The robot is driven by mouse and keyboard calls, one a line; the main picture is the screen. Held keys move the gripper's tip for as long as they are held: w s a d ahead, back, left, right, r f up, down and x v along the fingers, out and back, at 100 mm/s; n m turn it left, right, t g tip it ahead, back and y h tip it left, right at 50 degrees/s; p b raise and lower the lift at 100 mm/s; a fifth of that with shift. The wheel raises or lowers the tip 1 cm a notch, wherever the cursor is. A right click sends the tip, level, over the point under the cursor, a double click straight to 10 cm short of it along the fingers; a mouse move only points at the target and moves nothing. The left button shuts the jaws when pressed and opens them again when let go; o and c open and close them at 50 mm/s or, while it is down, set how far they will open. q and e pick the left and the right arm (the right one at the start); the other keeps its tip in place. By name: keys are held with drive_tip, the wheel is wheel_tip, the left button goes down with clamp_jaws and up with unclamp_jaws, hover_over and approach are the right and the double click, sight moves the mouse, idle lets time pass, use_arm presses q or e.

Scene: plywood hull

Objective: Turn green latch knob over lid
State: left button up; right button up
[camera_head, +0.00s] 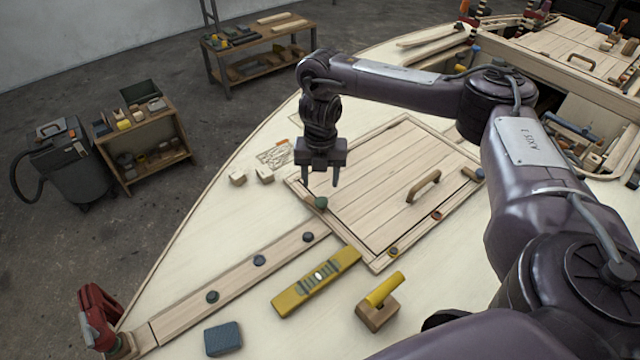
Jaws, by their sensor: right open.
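A wooden hatch lid (375,185) with a curved wooden handle (423,186) lies in its frame on the plywood deck. The green latch knob (320,203) is at the lid's near-left corner. I cannot tell whether the fingers reach to the knob's height. My left gripper is not in view.
A yellow level (316,283), a yellow-handled wooden tool (379,302) and a blue-grey block (222,339) lie on the near deck. A plank with several dark knobs (212,297) runs toward a red clamp (98,315). Two small wood blocks (264,175) sit left of the lid.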

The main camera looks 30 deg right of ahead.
sight(321, 201)
drive_tip(key=f, duration=0.4)
drive_tip(key=shift+s+f+b, duration=0.25)
drive_tip(key=shift+s+b, duration=0.15)
drive_tip(key=shift+w+d+f+p, duration=0.1)
drive_tip(key=shift+f+p, duration=0.05)
drive_tip(key=shift+f, duration=0.3)
drive_tip(key=shift+w+f+p, duration=0.1)
drive_tip(key=shift+f+p, duration=0.05)
drive_tip(key=shift+f, duration=0.55)
drive_tip(key=c, duration=1)
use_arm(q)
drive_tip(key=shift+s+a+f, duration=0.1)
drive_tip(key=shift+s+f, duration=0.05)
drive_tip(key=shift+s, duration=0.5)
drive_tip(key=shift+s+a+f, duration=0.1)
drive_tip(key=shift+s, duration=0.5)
